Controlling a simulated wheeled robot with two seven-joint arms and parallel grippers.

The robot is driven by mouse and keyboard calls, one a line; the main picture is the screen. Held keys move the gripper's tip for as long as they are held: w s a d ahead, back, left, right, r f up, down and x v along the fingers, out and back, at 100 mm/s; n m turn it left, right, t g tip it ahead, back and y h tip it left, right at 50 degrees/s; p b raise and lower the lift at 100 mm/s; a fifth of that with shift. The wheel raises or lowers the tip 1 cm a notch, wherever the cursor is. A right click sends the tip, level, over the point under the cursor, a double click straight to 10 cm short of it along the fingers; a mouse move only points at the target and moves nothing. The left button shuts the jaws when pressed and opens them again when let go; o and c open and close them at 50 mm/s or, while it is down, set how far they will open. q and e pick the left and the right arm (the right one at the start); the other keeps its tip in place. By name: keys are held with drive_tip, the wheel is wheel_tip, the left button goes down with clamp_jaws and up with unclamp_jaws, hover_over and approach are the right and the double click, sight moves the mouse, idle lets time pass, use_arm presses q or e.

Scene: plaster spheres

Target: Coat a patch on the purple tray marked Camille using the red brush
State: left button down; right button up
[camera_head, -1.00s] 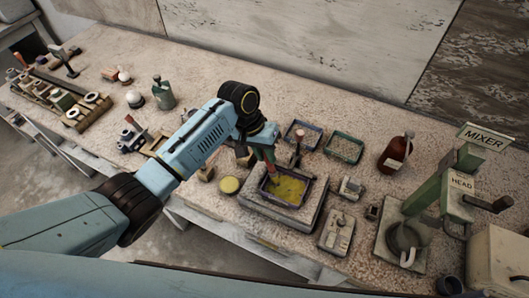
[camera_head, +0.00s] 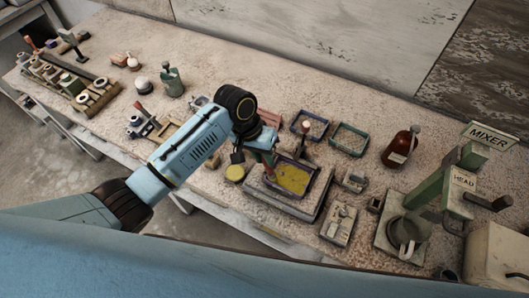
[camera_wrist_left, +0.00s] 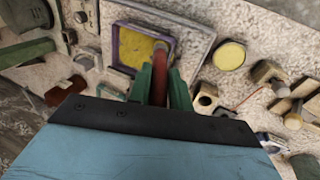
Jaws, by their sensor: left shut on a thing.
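The purple tray (camera_head: 311,186) sits on a grey slab and has a yellow layer over its floor. It also shows in the left wrist view (camera_wrist_left: 116,46), upper left of centre. No name on it is readable. My left gripper (camera_head: 267,158) is at the tray's left edge in the head view. Its green fingers (camera_wrist_left: 159,88) are shut on the red brush (camera_wrist_left: 160,68), which points away from the wrist camera. The brush's grey round end overlaps the tray's corner in that view; whether it touches the yellow layer I cannot tell. My right gripper is not in view.
A blue-rimmed tray (camera_head: 309,125) and a green-rimmed tray (camera_head: 350,139) lie behind. A brown bottle (camera_head: 400,148) and the mixer (camera_head: 455,190) stand right. A round yellow-topped pot (camera_head: 235,173) is close left of the slab. A rack (camera_head: 70,82) stands far left.

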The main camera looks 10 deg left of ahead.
use_arm(q)
drive_tip(key=shift+s+a+f, duration=0.1)
drive_tip(key=shift+s+f, duration=0.1)
drive_tip(key=shift+s, duration=0.05)
drive_tip(key=shift+w+d+b, duration=0.2)
drive_tip(key=shift+w+b, duration=0.15)
drive_tip(key=shift+w, duration=0.3)
drive_tip(key=w, duration=0.1)
drive_tip(key=w+d+b, duration=0.1)
drive_tip(key=w, duration=0.1)
drive_tip(key=shift+w+r, duration=0.2)
drive_tip(key=shift+s+a+r+p, duration=0.15)
drive_tip(key=shift+s+r+p, duration=0.25)
drive_tip(key=shift+s, duration=0.2)
drive_tip(key=shift+s+a+r+p, duration=0.15)
drive_tip(key=shift+s+r+p, duration=0.15)
drive_tip(key=shift+s+p, duration=0.2)
